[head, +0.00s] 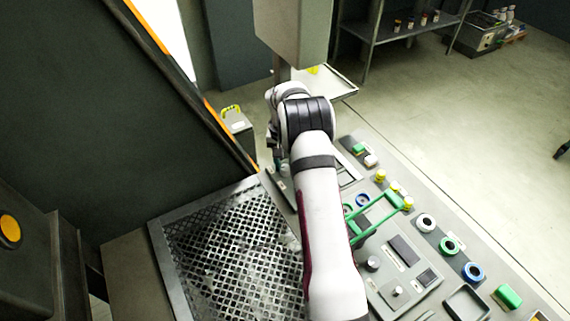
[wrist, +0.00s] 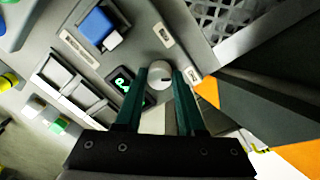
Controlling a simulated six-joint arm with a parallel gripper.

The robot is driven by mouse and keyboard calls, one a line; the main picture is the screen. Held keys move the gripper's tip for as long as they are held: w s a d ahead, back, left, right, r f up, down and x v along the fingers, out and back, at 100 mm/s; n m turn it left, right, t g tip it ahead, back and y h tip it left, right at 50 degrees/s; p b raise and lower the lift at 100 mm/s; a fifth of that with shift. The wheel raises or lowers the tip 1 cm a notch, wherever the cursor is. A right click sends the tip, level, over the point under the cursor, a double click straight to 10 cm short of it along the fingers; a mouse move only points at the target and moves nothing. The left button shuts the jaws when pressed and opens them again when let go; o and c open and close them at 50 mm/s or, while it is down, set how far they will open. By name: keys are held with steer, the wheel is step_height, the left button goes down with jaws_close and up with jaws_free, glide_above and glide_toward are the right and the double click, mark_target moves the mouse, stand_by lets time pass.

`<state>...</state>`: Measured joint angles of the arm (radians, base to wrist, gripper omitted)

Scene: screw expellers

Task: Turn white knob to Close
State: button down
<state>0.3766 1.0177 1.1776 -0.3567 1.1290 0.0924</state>
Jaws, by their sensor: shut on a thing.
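The white knob (wrist: 157,73) is round and sits on the grey panel (wrist: 140,50) in the wrist view. A small dark mark shows on its lower right part. My gripper (wrist: 160,71) has a dark green finger on each side of the knob and is shut on it. Two small white labels stand near the knob, one above it (wrist: 166,35) and one to its right (wrist: 194,77); their text is too small to read. In the head view my arm hides the knob, and the fingers cannot be made out clearly.
A perforated metal grate (head: 235,240) lies left of my arm. Several coloured knobs and a green handle (head: 377,216) stand on the panel to the right.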

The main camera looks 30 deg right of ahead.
mark_target(283, 166)
steer(key=shift+m, duration=0.9)
steer(key=c, duration=0.5)
jaws_free()
steer(key=r, duration=1.5)
steer(key=shift+w+a+r, duration=0.2)
steer(key=shift+w+r, duration=0.1)
steer(key=shift+r, duration=0.1)
